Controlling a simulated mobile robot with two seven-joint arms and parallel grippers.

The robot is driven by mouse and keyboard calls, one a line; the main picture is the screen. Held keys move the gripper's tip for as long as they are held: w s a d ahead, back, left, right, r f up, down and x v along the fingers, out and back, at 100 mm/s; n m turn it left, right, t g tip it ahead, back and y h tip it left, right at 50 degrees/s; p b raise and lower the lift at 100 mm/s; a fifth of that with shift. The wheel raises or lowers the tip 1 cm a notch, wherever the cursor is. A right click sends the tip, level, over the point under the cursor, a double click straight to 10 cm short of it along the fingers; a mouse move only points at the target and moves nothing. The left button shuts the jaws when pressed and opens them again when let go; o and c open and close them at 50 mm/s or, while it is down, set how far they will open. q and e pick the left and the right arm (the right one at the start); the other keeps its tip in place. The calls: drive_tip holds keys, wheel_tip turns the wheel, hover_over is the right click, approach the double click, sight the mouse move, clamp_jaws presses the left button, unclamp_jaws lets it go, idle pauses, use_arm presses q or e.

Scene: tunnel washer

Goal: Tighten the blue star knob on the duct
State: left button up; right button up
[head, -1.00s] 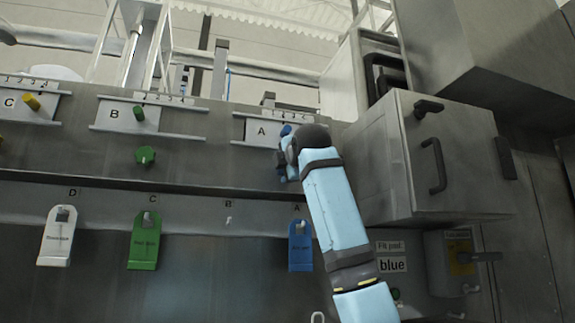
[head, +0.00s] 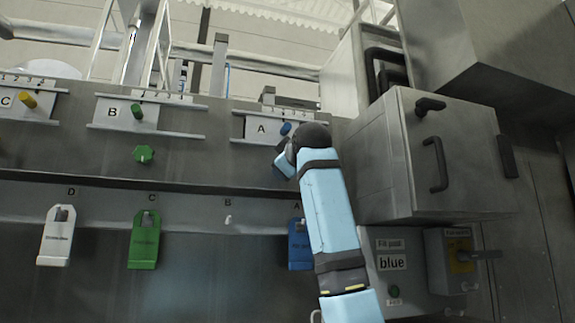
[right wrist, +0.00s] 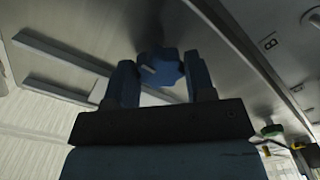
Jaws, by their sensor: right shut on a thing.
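The blue star knob (right wrist: 165,70) shows in the right wrist view between the two fingers of my right gripper (right wrist: 160,78), which is shut on it. In the head view my right gripper (head: 281,167) is at the duct face below plate A (head: 262,129), and it and my wrist hide the knob. A blue peg (head: 286,128) stands on plate A just above the gripper. My left gripper is not in view.
A green star knob (head: 144,154) sits below plate B (head: 112,112). White, green and blue tags (head: 299,250) hang on the lower panel, the blue one partly behind my forearm. A grey box with handles (head: 440,160) stands close on the right.

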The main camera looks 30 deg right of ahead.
drive_tip(key=shift+r+m+p, duration=0.1)
drive_tip(key=shift+m+p, duration=1.1)
drive_tip(key=shift+m, duration=7.3)
drive_tip(key=o, duration=0.9)
